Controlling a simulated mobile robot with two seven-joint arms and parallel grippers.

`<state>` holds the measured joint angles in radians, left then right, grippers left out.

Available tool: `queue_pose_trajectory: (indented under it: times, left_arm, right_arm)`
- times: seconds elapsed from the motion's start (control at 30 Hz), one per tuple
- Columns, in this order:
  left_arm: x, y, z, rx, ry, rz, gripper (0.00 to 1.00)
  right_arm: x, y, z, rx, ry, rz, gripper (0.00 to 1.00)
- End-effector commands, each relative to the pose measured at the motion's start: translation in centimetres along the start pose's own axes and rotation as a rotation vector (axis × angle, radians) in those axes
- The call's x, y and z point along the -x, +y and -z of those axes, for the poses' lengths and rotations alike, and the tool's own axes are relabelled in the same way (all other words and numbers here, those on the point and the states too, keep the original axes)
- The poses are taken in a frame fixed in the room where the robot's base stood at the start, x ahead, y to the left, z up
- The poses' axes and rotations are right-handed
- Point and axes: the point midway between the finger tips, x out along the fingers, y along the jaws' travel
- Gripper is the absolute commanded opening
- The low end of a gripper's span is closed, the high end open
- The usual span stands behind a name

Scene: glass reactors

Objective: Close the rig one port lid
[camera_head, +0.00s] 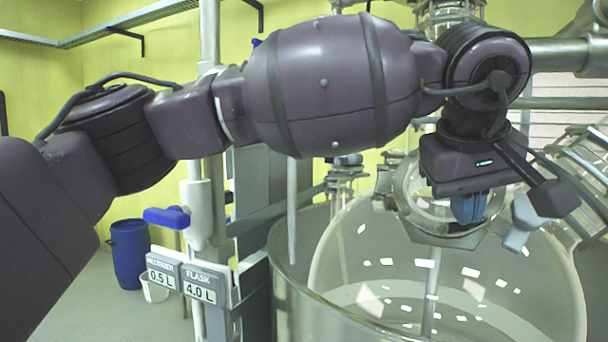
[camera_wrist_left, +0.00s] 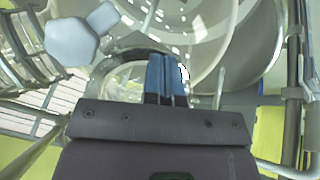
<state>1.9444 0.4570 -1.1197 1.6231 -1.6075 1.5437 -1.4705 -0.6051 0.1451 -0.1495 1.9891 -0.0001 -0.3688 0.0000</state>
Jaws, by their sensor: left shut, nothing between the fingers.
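The large glass flask (camera_head: 340,245) of the rig stands inside a wide clear vessel. A round port with a clear pane and a metal rim (camera_head: 418,228) is at its upper right, below my left gripper. My left gripper (camera_head: 468,220) points down with its blue fingers together and empty, in front of the port. The fingers also show in the left wrist view (camera_wrist_left: 166,78), over the ring. A pale grey-blue knob (camera_head: 520,224) is just right of the fingers; it also shows in the wrist view (camera_wrist_left: 75,40). I cannot tell whether the lid is seated. My right gripper is not in view.
Metal pipes and glass tubing (camera_head: 570,55) crowd the right side. A display panel (camera_head: 190,282) reading 0.5 L and 4.0 L stands left of the vessel. A blue barrel (camera_head: 130,253) and a white bucket (camera_head: 154,289) stand on the floor behind.

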Motion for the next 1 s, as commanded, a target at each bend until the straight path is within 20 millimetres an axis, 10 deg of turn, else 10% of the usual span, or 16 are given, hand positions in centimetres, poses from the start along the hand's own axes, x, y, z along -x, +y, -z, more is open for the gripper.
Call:
queue_pose_trajectory:
  times: [1.0]
  left_arm:
    - [-3.0, 2.0, 0.4, 0.043, 0.046, 0.099, 0.00]
  right_arm:
    - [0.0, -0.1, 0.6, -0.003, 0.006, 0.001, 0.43]
